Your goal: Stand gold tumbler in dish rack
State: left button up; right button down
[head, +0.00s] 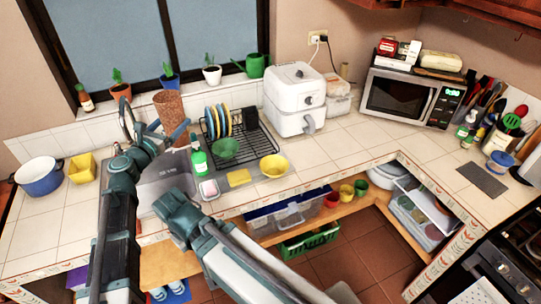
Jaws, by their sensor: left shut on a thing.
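A tall brownish-gold tumbler (169,106) is held upright, slightly tilted, above the back of the counter near the sink. My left gripper (172,130) is shut on it around its lower part. The black wire dish rack (262,146) stands just to the right on the counter. It holds several plates, yellow, orange and blue, upright at its left, and a green bowl at its front. The tumbler is left of the rack and apart from it. My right gripper (170,203) shows over the counter's front edge; its fingers are not clear.
A green soap bottle (199,160), a yellow sponge (239,178) and a yellow bowl (273,166) stand in front of the rack. A white air fryer (295,98) is right of it. The sink (165,175) lies below the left gripper. Potted plants line the sill.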

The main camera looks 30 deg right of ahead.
aim_at(261, 149)
jog(key=k+l, duration=0.15)
jog(key=l, duration=0.15)
jog(key=k+l+z, duration=0.15)
jog(key=l, duration=0.15)
jog(key=k+l, duration=0.1)
jog(key=l, duration=0.2)
jog(key=k+l+z, duration=0.1)
jog(key=l, duration=0.2)
